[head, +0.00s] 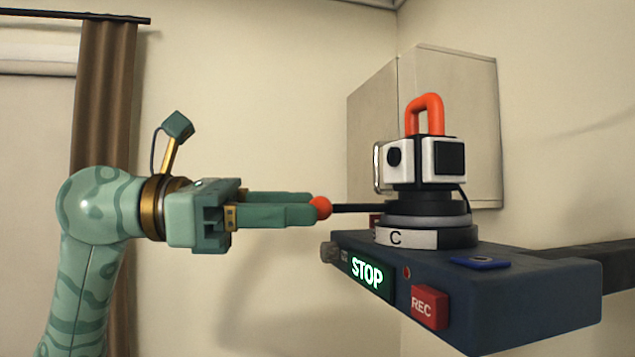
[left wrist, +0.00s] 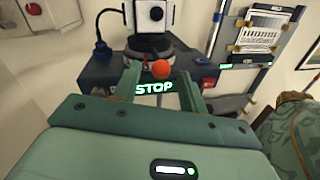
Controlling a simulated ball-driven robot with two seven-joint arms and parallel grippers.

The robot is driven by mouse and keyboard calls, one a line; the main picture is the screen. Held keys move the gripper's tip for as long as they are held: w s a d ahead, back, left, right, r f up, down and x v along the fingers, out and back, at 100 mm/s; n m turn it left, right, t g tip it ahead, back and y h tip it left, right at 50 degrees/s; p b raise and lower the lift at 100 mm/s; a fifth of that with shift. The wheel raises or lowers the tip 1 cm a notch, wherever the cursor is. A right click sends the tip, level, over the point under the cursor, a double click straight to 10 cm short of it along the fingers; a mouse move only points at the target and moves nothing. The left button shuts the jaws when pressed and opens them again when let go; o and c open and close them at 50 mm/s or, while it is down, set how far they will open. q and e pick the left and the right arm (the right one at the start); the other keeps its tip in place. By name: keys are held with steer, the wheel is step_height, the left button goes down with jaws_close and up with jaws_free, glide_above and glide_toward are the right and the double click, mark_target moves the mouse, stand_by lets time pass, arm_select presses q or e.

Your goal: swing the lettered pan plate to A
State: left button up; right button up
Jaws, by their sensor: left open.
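The lettered pan plate (head: 405,237) is a white-and-black ring on a dark blue base, with the letter C facing the head camera. A black handle bar (head: 358,208) runs left from the pan assembly and ends in an orange ball (head: 320,208). Above the plate sits a white-and-black camera block (head: 420,163) with an orange loop on top. My left gripper (head: 312,207) is open at the ball. In the left wrist view the ball (left wrist: 161,70) shows between the fingertips, nearer the right finger; I cannot tell whether they touch. My right gripper is not in view.
The dark blue base (head: 540,295) carries a lit STOP sign (head: 367,272), a red REC block (head: 430,307) and a small knob (head: 330,253). A pale cabinet (head: 470,90) hangs behind.

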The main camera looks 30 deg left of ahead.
mark_target(321, 207)
arm_select(q)
steer(key=x, duration=0.3)
steer(key=shift+w+d+p, duration=0.15)
steer(key=shift+d+p, duration=0.1)
steer(key=shift+p, duration=0.1)
steer(key=shift+a, duration=0.1)
steer(key=shift+c, duration=0.9)
jaws_close()
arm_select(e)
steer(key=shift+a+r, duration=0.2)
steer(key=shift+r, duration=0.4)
